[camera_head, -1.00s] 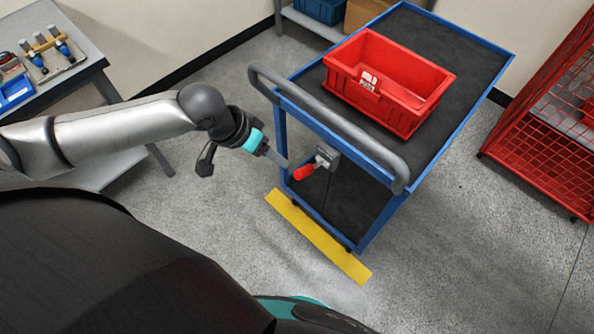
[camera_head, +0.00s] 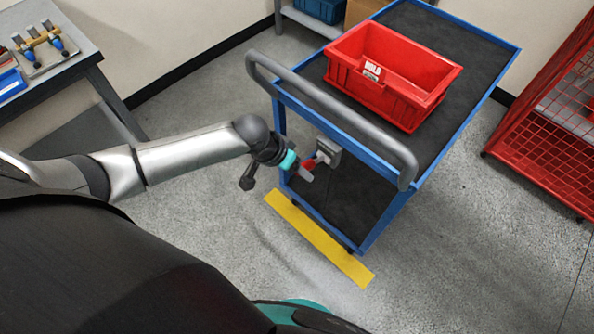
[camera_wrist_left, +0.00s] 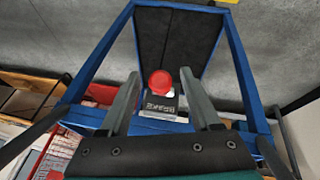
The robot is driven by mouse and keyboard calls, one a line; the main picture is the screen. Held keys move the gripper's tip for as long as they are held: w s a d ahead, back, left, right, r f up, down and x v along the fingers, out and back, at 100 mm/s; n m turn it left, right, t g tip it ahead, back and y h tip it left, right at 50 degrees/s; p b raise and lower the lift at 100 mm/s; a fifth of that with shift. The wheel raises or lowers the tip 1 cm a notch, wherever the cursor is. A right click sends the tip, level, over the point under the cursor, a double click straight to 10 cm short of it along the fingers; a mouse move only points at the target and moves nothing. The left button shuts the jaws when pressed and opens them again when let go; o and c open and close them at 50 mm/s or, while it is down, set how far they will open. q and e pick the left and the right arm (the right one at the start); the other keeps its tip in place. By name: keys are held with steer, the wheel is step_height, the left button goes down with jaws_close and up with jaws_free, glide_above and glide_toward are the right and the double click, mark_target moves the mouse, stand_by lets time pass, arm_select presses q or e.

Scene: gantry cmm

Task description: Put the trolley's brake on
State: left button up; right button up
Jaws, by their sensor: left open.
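The blue trolley (camera_head: 437,172) has a grey push handle (camera_head: 335,115) and dark shelves. A grey brake box (camera_head: 328,152) with a red-ended lever (camera_head: 309,163) sits under its handle end. In the wrist view the round red knob (camera_wrist_left: 160,83) stands in front of the box (camera_wrist_left: 161,104), whose label appears upside down. My left gripper (camera_head: 304,172) is at the lever and partly hides it. The wrist view shows its jaws (camera_wrist_left: 160,76) open, one finger on each side of the knob, with visible gaps. My right gripper is not in view.
A red bin (camera_head: 385,82) sits on the trolley's top shelf. Yellow floor tape (camera_head: 318,240) lies along the trolley's near end. A red mesh cage (camera_head: 540,140) stands at right, and a workbench (camera_head: 85,45) with tools at left. The floor between bench and trolley is clear.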

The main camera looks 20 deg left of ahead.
arm_select(q)
steer(key=shift+w+f, duration=0.1)
steer(key=shift+f, duration=0.15)
jaws_close()
stand_by(0.4)
stand_by(0.9)
